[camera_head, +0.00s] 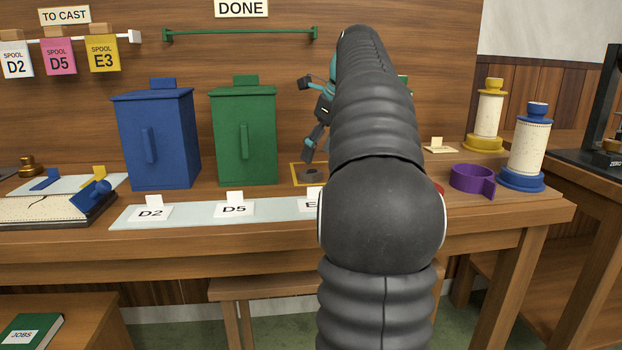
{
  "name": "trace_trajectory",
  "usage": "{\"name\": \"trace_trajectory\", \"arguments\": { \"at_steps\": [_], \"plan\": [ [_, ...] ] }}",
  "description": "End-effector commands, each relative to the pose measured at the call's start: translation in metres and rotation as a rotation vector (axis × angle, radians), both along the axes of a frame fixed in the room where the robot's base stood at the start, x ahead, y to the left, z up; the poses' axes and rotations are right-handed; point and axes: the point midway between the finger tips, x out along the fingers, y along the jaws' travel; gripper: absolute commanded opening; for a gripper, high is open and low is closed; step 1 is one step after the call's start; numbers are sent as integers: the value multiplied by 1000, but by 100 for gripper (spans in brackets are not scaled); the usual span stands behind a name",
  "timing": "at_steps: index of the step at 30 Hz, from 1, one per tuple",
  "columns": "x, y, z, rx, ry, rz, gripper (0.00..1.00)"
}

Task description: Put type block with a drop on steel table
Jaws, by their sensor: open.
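I cannot make out a type block with a drop in this view. A pale grey strip (185,214), possibly the steel table, lies along the front of the wooden bench with cards D2 (150,212), D5 (234,209) and a partly hidden E card (311,198). My gripper (309,150) is open, with teal and dark parts, partly hidden behind my arm. It is right of the green cabinet (245,136), above a dark round piece (310,174) in a yellow square outline. I see nothing held, but part of the gripper is hidden.
A blue cabinet (155,138) stands beside the green one. At right are a purple ring (470,179), blue spool (528,150) and yellow spool (488,118). My arm hides the bench's centre-right.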

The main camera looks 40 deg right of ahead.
Motion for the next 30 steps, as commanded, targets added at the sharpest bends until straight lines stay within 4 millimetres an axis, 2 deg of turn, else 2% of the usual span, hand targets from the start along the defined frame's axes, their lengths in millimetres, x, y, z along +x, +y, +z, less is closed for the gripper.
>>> {"name": "trace_trajectory", "arguments": {
  "at_steps": [12, 19, 20, 28, 30],
  "plan": [
    [19, 4, -46, 1, 2, 3, 71],
    [20, 4, -46, -1, 1, 2, 71],
    [20, 4, -46, -1, 1, 2, 68],
    [20, 4, -47, 0, 1, 2, 1],
    [20, 4, -46, 0, 0, 2, 0]
  ]
}}
